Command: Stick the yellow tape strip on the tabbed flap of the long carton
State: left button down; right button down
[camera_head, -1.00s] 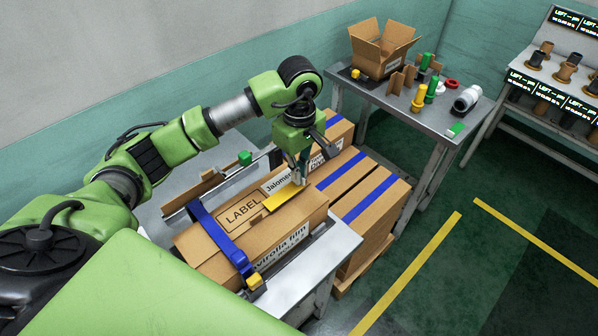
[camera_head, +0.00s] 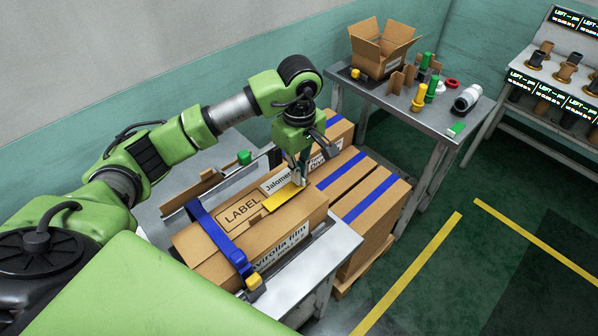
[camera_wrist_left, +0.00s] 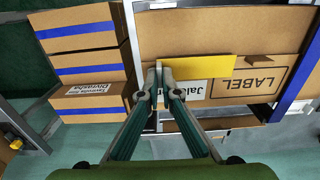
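The long carton (camera_head: 200,258) lies on the metal table with a printed LABEL box and a white paper label on its top. It also shows in the wrist view (camera_wrist_left: 215,32). My left gripper (camera_head: 299,182) is over the carton's far end, pointing down. Its fingers are closed together on one end of the yellow tape strip (camera_head: 281,197). In the left wrist view, the strip (camera_wrist_left: 205,67) reaches from the fingertips (camera_wrist_left: 160,72) towards a small brown tab (camera_wrist_left: 259,59) beside the LABEL box. I cannot tell whether the strip touches the carton. My right gripper is out of view.
A blue band (camera_head: 215,235) with a yellow end crosses the carton's near part. Stacked cartons with blue stripes (camera_head: 365,195) stand beyond the table. A second table (camera_head: 455,112) holds an open box (camera_head: 383,50) and small parts. The floor at right is clear.

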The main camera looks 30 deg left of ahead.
pick_arm(q)
jog(key=shift+f+b, duration=0.45)
dwell(0.3)
jog(key=c, duration=1.6)
grip_release()
jog(key=shift+c, duration=0.2)
jog(key=shift+r, duration=0.1)
jog(key=shift+r+p, duration=1.75)
jog(key=shift+r, duration=1.7)
jog(key=shift+d+f, duration=0.1)
